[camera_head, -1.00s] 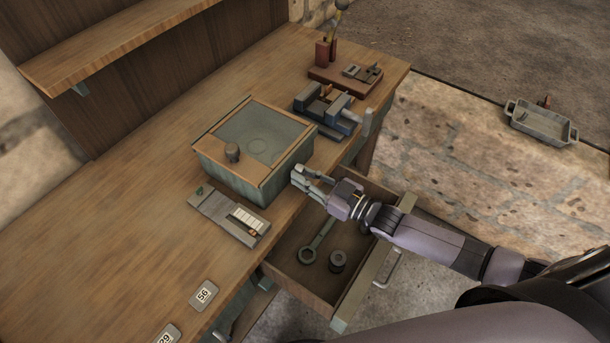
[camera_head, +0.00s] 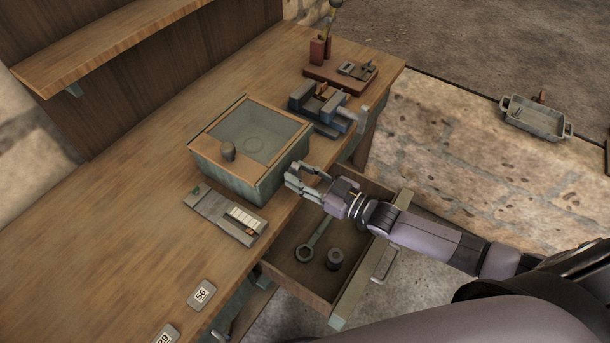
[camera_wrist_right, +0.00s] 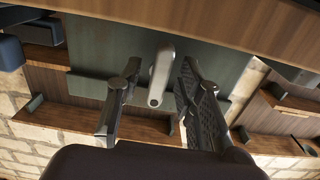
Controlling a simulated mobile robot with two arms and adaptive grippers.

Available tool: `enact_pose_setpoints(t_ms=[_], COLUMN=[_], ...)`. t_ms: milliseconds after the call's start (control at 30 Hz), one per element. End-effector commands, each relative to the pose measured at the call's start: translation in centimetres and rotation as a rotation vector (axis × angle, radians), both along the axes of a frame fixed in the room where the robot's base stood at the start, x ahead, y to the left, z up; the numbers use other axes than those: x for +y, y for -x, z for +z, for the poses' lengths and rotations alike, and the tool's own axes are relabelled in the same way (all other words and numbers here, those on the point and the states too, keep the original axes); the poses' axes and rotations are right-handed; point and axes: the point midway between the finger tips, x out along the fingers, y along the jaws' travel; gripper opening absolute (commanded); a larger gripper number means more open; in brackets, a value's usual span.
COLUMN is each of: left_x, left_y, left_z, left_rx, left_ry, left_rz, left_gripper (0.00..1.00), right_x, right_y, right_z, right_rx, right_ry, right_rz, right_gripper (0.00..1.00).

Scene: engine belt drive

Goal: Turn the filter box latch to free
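The filter box (camera_head: 225,176) stands on the bench. It has a green body and a wood-framed lid with a clear window. My right gripper (camera_head: 298,181) is at the box's right side, above the open drawer. In the right wrist view a grey lever, seemingly the latch (camera_wrist_right: 161,73), stands out before the green box wall. It lies between the two spread fingers of my right gripper (camera_wrist_right: 156,90), with a visible gap to each; contact is not seen. The latch cannot be made out in the head view. My left gripper is not in view.
The open drawer (camera_head: 292,277) under the bench holds a wrench (camera_head: 312,243) and a small round part (camera_head: 334,258). A vise (camera_head: 326,108) stands behind the box. A grey tray (camera_head: 222,213) lies in front. The bench's left part is clear.

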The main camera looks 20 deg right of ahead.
Motion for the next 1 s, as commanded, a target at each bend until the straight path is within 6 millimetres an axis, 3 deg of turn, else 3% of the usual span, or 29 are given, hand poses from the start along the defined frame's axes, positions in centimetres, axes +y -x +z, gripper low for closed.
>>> enact_pose_setpoints(t_ms=[167, 600, 1000], left_x=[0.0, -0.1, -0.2], left_y=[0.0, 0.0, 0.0], left_z=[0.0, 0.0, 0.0], left_rx=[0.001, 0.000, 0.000], left_ry=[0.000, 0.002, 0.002], left_rz=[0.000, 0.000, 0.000], left_gripper=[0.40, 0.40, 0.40], right_x=[-1.0, -6.3, -7.4], right_y=[1.3, 8.2, 9.5], right_z=[-0.1, -0.2, 0.0], right_rx=[0.004, 0.005, 0.001], right_ry=[0.002, 0.003, 0.001], right_rz=[0.000, 0.001, 0.000], right_gripper=[0.34, 0.34, 0.34])
